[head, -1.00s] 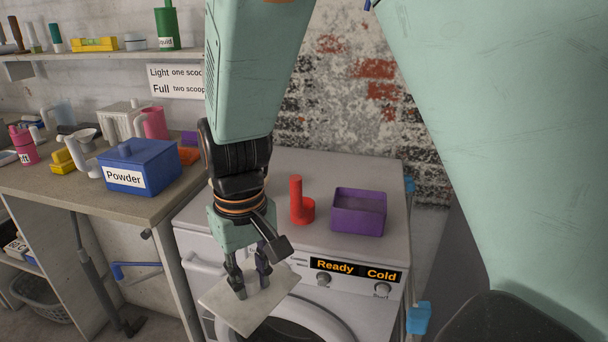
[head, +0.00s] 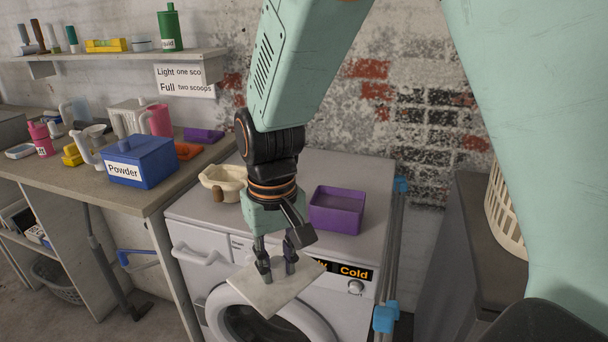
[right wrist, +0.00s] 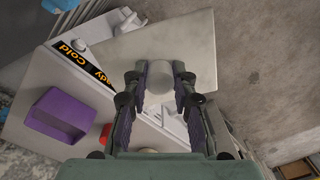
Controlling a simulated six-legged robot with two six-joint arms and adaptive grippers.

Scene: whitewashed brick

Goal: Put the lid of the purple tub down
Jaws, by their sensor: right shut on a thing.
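My right gripper (head: 277,266) is shut on the round knob of a pale, flat, square lid (head: 262,291). The lid is held in the air before the washing machine's front, covering part of its display. In the right wrist view the fingers (right wrist: 160,74) grip both sides of the knob, with the pale lid (right wrist: 187,45) spread beyond them. The purple tub (head: 336,222) stands open on the machine's top, behind and to the right of the gripper. It also shows in the right wrist view (right wrist: 62,115), apart from the lid. My left gripper is out of view.
A cream bowl (head: 222,182) stands on the washing machine (head: 375,185), left of the tub. A red object (right wrist: 105,133) beside the tub shows only in the wrist view. The bench at left holds a blue powder box (head: 140,165) and other items. Bare machine top lies around the tub.

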